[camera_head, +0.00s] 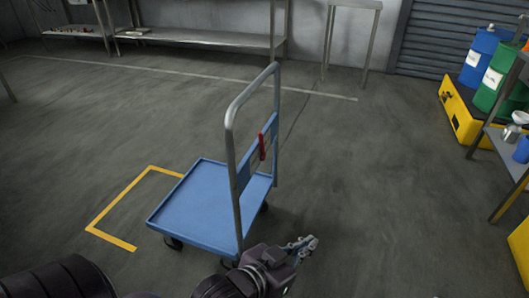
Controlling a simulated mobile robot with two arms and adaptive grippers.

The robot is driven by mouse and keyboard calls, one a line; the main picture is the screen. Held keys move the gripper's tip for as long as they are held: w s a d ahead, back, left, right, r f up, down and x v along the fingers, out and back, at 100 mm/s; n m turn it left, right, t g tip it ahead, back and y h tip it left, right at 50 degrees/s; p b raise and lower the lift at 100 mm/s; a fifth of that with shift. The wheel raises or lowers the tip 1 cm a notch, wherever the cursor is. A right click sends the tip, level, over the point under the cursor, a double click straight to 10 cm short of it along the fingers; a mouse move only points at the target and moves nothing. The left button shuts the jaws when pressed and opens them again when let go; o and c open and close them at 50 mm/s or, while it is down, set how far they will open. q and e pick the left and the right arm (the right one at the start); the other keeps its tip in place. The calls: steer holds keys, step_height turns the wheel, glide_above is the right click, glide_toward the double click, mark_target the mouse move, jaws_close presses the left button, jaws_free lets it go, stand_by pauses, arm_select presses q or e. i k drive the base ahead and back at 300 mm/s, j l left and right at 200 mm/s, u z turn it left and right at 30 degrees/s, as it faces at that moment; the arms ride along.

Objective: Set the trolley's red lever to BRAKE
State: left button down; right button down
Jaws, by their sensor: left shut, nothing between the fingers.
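The blue trolley (198,205) stands in the middle of the camera_head view, with a grey tubular push handle (232,150) rising at its right end. The red lever (262,147) is upright on the blue panel (245,170) between the handle's posts. Any markings by it are too small to read. My left gripper (312,243) is at the bottom centre, right of the trolley's near corner and lower in the picture than the lever. It is shut and empty, apart from the lever. My right gripper is not in view.
A yellow floor marking (110,208) lies left of the trolley. A yellow pallet (462,115) with blue and green drums (494,80) and a metal shelf (508,150) stand at the right. Benches (200,38) line the back wall. The floor right of the trolley is clear.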

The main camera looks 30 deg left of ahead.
mark_target(260, 137)
steer(key=u, duration=0.4)
steer(key=i+u, duration=0.1)
steer(key=u, duration=0.3)
steer(key=i+u, duration=0.1)
steer(key=u, duration=0.65)
steer(key=i, duration=0.05)
